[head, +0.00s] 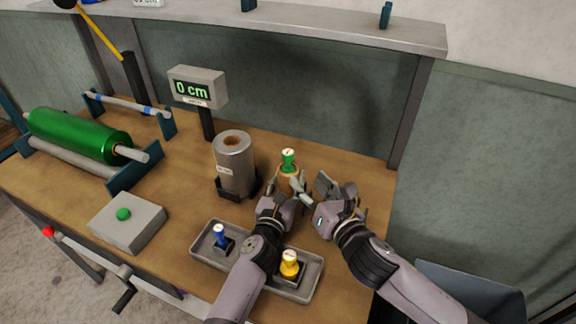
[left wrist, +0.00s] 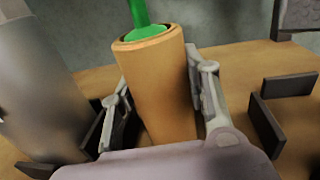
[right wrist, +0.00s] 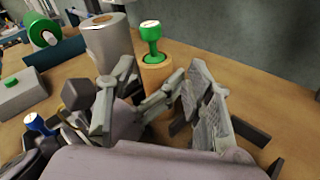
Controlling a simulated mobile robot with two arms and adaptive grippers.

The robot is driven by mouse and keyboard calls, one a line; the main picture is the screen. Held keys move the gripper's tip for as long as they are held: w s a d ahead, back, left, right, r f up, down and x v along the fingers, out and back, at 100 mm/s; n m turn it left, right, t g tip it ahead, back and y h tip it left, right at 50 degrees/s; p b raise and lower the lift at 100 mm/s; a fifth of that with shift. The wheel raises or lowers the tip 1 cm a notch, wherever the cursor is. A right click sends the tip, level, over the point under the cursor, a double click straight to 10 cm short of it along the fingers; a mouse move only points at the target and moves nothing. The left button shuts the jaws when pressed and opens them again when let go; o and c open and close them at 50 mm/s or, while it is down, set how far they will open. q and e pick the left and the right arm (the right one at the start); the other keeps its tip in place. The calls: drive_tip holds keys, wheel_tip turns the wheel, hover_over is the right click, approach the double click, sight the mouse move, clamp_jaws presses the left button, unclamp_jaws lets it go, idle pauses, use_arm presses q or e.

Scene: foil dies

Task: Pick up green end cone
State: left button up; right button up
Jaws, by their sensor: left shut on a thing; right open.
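The green end cone (head: 288,158) sits upright in the top of a tan cardboard core (head: 287,173). In the left wrist view the cone's green stem (left wrist: 147,28) rises from the core's mouth, its top cut off by the frame. My left gripper (head: 284,188) is shut on the core, one finger on each side of it. My right gripper (head: 337,186) is open and empty, just right of the core and apart from the cone. In the right wrist view the whole cone (right wrist: 152,38) shows, with a pale mark on its green cap.
A foil roll (head: 234,165) stands upright left of the core. In front, a grey tray (head: 213,258) holds a blue cone (head: 221,238) and a yellow cone (head: 289,264). A green button box (head: 128,220), a green roller (head: 80,135) and a "0 cm" display (head: 197,88) stand left.

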sight(290, 157)
drive_tip(key=w+a+n, duration=0.1)
drive_tip(key=w, duration=0.2)
drive_tip(key=w+a+r+n+t, duration=0.1)
drive_tip(key=w+a, duration=0.1)
drive_tip(key=w+a+n, duration=0.1)
drive_tip(key=w+a, duration=0.1)
drive_tip(key=w, duration=0.1)
drive_tip(key=shift+w+r+n+t, duration=0.3)
drive_tip(key=shift+r, duration=0.1)
drive_tip(key=shift+c, duration=0.2)
clamp_jaws()
idle(0.5)
